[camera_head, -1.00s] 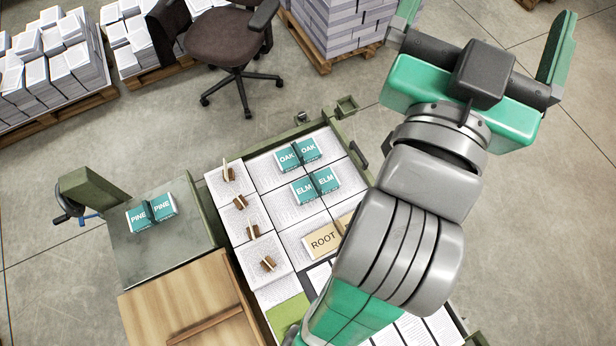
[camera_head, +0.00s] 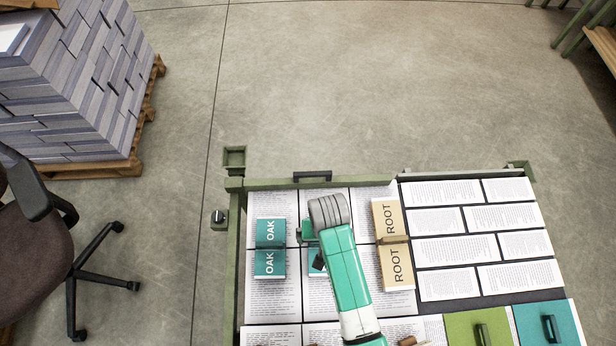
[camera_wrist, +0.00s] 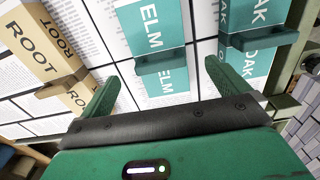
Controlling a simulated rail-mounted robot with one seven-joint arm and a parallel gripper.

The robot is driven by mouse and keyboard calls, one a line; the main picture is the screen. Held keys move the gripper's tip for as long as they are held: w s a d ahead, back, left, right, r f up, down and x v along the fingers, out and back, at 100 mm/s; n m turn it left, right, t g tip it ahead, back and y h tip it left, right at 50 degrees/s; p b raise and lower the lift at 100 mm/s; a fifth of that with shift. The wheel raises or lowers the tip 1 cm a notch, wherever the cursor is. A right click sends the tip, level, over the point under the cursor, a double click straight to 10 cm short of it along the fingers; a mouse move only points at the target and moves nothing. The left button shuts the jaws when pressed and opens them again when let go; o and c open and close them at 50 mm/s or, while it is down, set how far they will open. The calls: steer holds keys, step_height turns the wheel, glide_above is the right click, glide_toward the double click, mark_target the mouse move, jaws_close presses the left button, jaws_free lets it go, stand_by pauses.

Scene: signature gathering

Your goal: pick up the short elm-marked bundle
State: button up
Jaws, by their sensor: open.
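The elm-marked bundle (camera_wrist: 157,45) is teal and white, with two ELM labels and a raised teal grip bar between them. In the head view, my arm covers most of it and only teal parts of the elm bundle (camera_head: 315,264) show. My gripper (camera_wrist: 161,72) is open and empty in the wrist view. Its two green fingers are spread wide, one to each side of the elm bundle in the picture. I cannot tell the height left between fingertips and bundle.
The oak bundle (camera_head: 270,262) lies close beside the elm bundle, and it shows near the right finger in the wrist view (camera_wrist: 252,40). The tan root bundle (camera_head: 393,245) lies on the other side. A green-framed table (camera_head: 270,184) holds printed sheets. A chair (camera_head: 45,255) stands left.

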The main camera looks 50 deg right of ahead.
steer(key=f+b, duration=0.1)
steer(key=f, duration=0.2)
steer(key=f+b, duration=0.1)
steer(key=f, duration=0.3)
steer(key=shift+w+d+f, duration=0.1)
steer(key=shift+d+f, duration=0.1)
steer(key=shift+c, duration=0.4)
steer(key=shift+r, duration=0.1)
steer(key=c, duration=1.1)
